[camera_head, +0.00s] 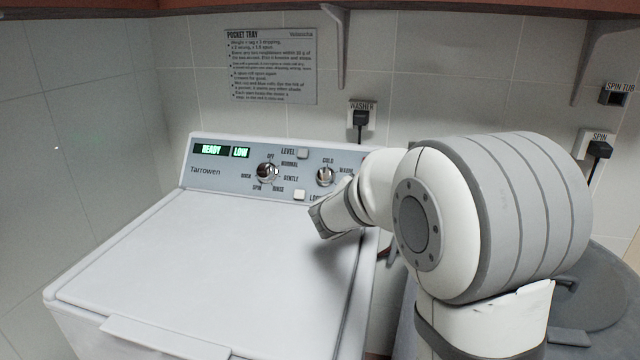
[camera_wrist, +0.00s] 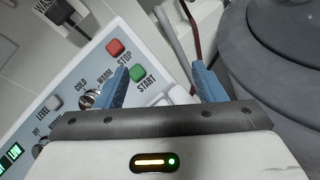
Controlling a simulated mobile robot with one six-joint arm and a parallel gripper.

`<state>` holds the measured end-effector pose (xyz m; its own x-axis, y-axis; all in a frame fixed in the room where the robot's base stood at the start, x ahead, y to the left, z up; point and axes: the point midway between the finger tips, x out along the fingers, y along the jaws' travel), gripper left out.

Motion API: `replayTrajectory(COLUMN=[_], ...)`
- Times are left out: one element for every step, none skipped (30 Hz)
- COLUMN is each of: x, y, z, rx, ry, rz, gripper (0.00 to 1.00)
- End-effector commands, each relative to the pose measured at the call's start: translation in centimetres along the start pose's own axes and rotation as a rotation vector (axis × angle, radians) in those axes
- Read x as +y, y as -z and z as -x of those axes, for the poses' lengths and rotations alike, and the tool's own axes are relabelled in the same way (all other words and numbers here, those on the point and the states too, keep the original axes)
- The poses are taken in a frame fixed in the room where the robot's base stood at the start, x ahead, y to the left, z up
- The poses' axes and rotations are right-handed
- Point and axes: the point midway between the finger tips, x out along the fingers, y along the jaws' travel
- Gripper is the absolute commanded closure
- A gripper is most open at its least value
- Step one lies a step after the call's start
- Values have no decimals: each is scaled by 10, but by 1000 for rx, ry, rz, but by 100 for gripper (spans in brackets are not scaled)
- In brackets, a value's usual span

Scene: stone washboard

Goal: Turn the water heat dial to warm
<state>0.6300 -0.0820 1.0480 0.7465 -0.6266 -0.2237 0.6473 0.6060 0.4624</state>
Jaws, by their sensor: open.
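The water heat dial (camera_head: 325,176) is a round silver knob on the washer's control panel, with COLD printed above it and WARM to its right. It also shows in the wrist view (camera_wrist: 88,100), partly hidden by my left finger. I cannot tell which way its pointer faces. My gripper (camera_wrist: 161,70) is open and empty, its two blue fingers wide apart. The left finger is near the dial, over the panel by the WARM label and the green START button; the right finger is beyond the panel's edge. In the head view, my grey gripper body is in front of the panel, below the dial.
A larger cycle dial (camera_head: 268,173) and a READY LOW display (camera_head: 222,151) are left of the heat dial. Red STOP (camera_wrist: 118,48) and green START (camera_wrist: 137,72) buttons sit close to my left finger. The white lid (camera_head: 200,265) is clear.

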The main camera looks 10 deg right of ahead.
Motion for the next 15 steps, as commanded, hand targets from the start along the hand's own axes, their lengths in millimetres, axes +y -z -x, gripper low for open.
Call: replayTrajectory(x=[17, 28, 43, 53, 63, 75, 82, 90, 97, 103, 107, 112, 114, 117, 119], y=[19, 26, 36, 44, 52, 62, 69, 75, 84, 89, 93, 98, 101, 103, 105], z=[-11, -15, -20, -23, -25, -27, -28, -29, -30, -30, -30, -30, -30, -30, -32], rx=[-14, -25, -40, -51, -61, -74, -83, -93, -103, -110, -116, -124, -128, -131, -134], ry=[-72, -116, -174, -214, -253, -301, -333, -364, -398, -421, -441, -462, -475, -485, -494], rz=[104, 164, 241, 296, 347, 409, 452, 491, 535, 564, 589, 617, 633, 645, 657], gripper=[37, 37, 37, 37, 37, 37, 37, 37, 37, 37, 37, 37, 37, 37, 37])
